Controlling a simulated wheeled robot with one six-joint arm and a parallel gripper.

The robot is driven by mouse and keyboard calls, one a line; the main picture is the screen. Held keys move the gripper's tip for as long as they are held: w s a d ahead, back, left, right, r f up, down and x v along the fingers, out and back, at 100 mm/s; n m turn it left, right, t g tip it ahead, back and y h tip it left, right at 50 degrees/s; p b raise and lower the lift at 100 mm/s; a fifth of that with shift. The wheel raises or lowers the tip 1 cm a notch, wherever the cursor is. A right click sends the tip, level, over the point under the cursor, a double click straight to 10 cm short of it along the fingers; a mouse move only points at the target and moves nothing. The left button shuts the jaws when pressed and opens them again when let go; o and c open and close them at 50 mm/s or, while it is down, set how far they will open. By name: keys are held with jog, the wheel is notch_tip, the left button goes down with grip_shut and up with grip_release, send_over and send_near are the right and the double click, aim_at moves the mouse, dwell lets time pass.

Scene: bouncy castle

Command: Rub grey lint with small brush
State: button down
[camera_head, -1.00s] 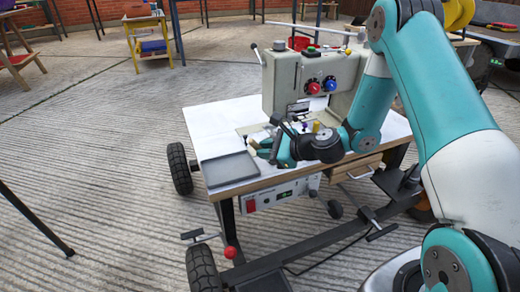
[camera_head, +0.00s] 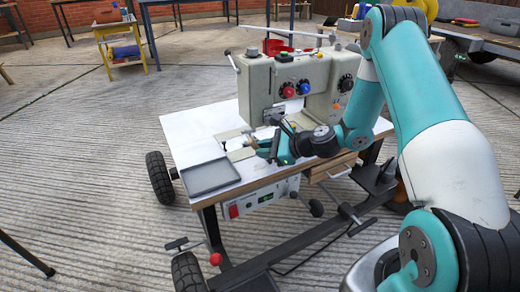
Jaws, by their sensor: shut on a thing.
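The grey sewing machine (camera_head: 258,85) stands on a white-topped wheeled table (camera_head: 190,130). My gripper (camera_head: 264,147) is low over the machine's bed, just below and in front of the needle area. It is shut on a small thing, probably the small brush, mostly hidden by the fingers. A small yellowish bit shows beside the fingertips. The grey lint is too small or hidden to make out, and I cannot tell whether the brush touches it.
A shallow grey tray (camera_head: 210,176) lies on the table's front left corner, left of my gripper. A control box (camera_head: 262,197) and a wooden drawer (camera_head: 332,166) hang under the front edge. The white tabletop at left is clear.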

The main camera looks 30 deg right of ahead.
jog(key=shift+s+r+p, duration=0.1)
jog(key=shift+s+p, duration=0.25)
jog(key=shift+s, duration=0.1)
jog(key=shift+a, duration=0.2)
jog(key=shift+a+p, duration=1.05)
jog(key=shift+a, duration=2.9)
notch_tip(320, 180, up, 6)
jog(key=p, duration=0.6)
notch_tip(320, 180, up, 3)
jog(key=p, duration=0.3)
